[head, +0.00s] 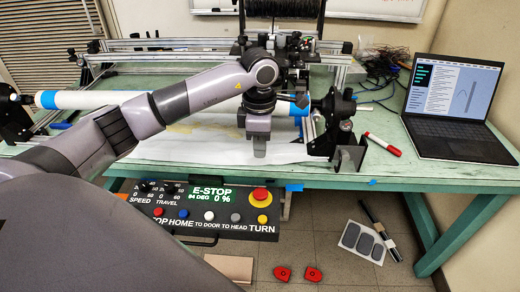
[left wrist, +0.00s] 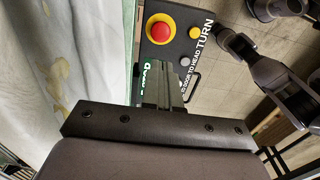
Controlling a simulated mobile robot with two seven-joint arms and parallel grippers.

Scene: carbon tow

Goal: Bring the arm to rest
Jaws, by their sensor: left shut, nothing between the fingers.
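My left arm reaches in from the left in the head view. Its left gripper (head: 260,150) points down in front of the white tube (head: 100,99), above the white sheet at the table's front. It is shut and empty. In the left wrist view the closed fingers (left wrist: 170,82) appear over the edge of the control panel. The control panel (head: 185,205) hangs at the front of the table, with a red E-stop button (head: 260,194) on yellow. That button also shows in the left wrist view (left wrist: 161,32). My right gripper does not show in the head view.
The winding frame (head: 342,110) stands on the green table (head: 425,172). A laptop (head: 452,100) and a red marker (head: 383,144) lie to the right. Two red pieces (head: 283,273), a grey pad sheet (head: 363,241) and a dark rod (head: 380,230) are on the floor.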

